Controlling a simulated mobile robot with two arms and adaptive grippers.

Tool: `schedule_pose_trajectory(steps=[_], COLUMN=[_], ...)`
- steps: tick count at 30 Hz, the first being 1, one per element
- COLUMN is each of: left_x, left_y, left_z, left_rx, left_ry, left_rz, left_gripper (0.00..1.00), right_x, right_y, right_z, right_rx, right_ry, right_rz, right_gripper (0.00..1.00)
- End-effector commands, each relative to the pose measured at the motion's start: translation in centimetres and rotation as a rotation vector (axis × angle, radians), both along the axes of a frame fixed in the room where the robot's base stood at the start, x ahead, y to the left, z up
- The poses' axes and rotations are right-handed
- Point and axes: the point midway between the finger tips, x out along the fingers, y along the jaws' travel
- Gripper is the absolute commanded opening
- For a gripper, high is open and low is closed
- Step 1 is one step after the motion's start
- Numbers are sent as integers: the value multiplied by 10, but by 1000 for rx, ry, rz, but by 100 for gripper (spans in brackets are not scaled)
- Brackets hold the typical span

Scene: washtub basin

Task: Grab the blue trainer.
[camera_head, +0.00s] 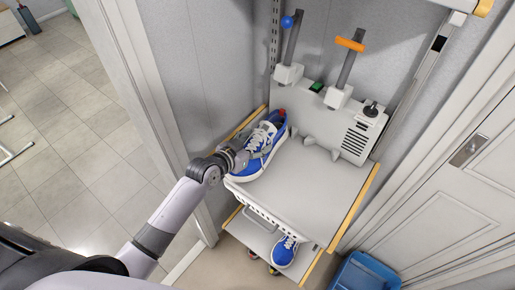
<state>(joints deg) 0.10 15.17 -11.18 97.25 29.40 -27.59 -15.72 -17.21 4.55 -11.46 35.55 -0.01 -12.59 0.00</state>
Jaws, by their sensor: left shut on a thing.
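A blue trainer (270,138) with white laces and a white sole is on the left part of the grey shelf top (305,185), toe toward the front left. My left gripper (238,157) is at the trainer's left side and shut on it; its fingertips are partly hidden against the shoe. I cannot tell whether the sole touches the shelf. A second blue trainer (284,252) shows in part on the lower shelf, under the top one. My right gripper is not in view.
A grey unit (355,139) with two levers, one blue-knobbed and one orange-handled, stands at the back of the shelf. A blue bin (365,273) is on the floor at the lower right. Door frames flank the shelf. The tiled floor at left is open.

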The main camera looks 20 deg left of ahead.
Motion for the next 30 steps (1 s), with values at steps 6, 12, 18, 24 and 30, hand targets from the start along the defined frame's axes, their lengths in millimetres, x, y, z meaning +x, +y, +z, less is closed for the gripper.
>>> schedule_pose_trajectory(steps=[6, 12, 18, 24, 30], left_x=[0, 0, 0, 0, -4], left_y=[-1, -1, -1, -1, -3], left_z=[0, -1, 1, 1, 10], left_rx=[-1, -1, -3, -2, -3], left_ry=[1, 2, -1, -1, -5], left_rz=[-1, -1, 0, -1, -2], left_gripper=[40, 27, 21, 21, 21], right_x=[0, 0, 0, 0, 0], right_y=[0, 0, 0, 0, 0], right_z=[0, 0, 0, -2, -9], right_rx=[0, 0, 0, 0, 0], right_ry=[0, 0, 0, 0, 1], right_rz=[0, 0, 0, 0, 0], right_gripper=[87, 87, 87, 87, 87])
